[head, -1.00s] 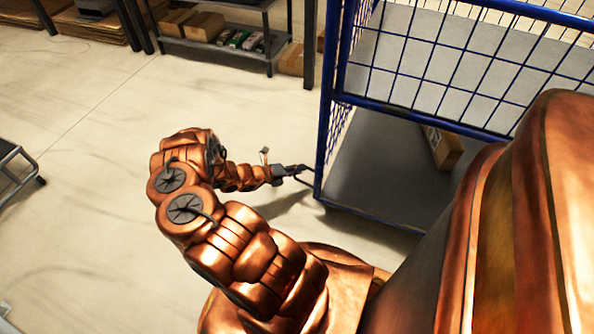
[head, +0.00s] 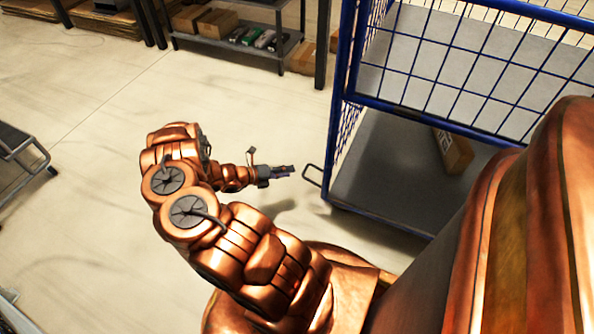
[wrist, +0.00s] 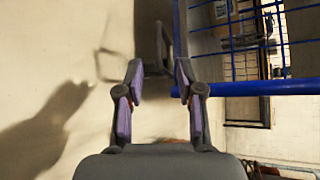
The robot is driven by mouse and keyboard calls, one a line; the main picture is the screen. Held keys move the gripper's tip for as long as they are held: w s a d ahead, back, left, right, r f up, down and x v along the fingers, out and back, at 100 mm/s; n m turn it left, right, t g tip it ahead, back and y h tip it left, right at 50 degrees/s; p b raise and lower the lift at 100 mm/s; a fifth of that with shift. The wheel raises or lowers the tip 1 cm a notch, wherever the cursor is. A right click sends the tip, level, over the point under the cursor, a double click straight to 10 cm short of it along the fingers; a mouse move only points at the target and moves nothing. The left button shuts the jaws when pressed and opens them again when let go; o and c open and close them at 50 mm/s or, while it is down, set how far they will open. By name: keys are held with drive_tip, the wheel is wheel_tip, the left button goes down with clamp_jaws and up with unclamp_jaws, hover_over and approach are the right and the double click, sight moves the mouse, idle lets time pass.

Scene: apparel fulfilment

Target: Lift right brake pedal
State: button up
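The brake pedal (head: 313,176) is a thin dark loop sticking out from the lower left corner of the blue wire cage cart (head: 341,120). My gripper (head: 291,171) is just left of the pedal, with a small gap between them in the head view. In the wrist view my gripper (wrist: 158,75) has its two fingers spread apart with nothing clamped. The pedal (wrist: 163,40) shows there as a dark bar beyond and between the fingertips. I cannot tell its exact height against the fingers.
The cart holds a cardboard box (head: 453,150) on its grey base. A shelf (head: 240,50) with boxes stands at the back. A metal trolley (head: 20,150) is at the left edge. The floor around my arm is clear.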

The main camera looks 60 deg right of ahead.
drive_tip(key=shift+v, duration=1.6)
